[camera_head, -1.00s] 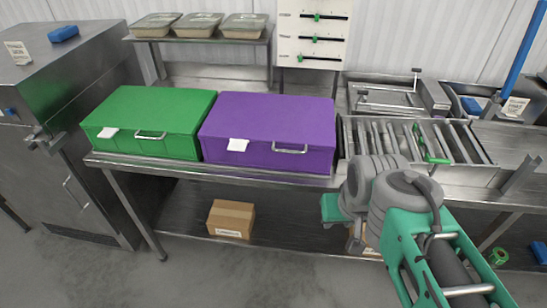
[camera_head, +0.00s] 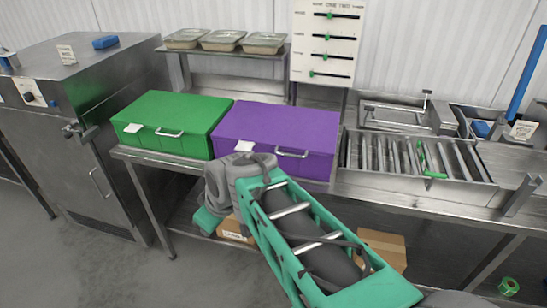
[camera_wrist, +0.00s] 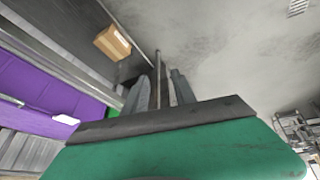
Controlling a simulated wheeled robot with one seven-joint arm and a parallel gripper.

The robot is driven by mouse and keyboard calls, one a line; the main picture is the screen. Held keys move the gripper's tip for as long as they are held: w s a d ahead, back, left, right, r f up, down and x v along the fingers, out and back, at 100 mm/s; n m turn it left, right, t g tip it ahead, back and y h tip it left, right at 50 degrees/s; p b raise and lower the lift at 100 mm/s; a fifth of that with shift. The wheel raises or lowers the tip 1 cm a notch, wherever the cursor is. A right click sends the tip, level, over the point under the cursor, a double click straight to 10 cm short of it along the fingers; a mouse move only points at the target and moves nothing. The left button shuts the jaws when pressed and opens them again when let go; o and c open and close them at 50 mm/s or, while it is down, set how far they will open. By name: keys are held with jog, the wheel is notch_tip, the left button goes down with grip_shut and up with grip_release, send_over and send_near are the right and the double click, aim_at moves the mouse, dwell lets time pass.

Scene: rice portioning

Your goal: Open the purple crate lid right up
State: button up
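The purple crate (camera_head: 285,125) stands on the steel bench with its lid down. A metal handle (camera_head: 292,154) and a white label (camera_head: 244,146) are on its front. My arm reaches up in front of the crate and overlaps its lower front edge in the head view. In the wrist view the crate (camera_wrist: 40,85) lies at the left edge, off to the side of my gripper (camera_wrist: 160,76). The two fingers look apart, with nothing seen held between them. The fingers are hidden in the head view.
A green crate (camera_head: 170,122) stands just left of the purple one. Rollers (camera_head: 400,155) lie to its right. Trays (camera_head: 225,40) sit on a shelf behind. Cardboard boxes, one (camera_head: 380,248) at right, are below the bench. A steel cabinet (camera_head: 70,110) stands at far left.

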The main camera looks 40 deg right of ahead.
jog(key=w+d+f+n+t+y, duration=0.1)
jog(key=w+d+f+n+t, duration=0.25)
jog(key=w+d+n, duration=0.4)
jog(key=n+t+h+b, duration=0.1)
jog(key=n+t+h, duration=0.25)
jog(key=t, duration=0.45)
send_near(291, 156)
jog(key=w, duration=0.4)
jog(key=shift+g, duration=0.25)
jog(key=w, duration=0.2)
jog(key=w+p, duration=0.1)
jog(key=w, duration=0.1)
jog(key=w+d+f+p, duration=0.1)
jog(key=w, duration=0.1)
jog(key=shift+w+f, duration=0.2)
jog(key=shift+w, duration=0.2)
jog(key=shift+c, duration=0.5)
grip_shut()
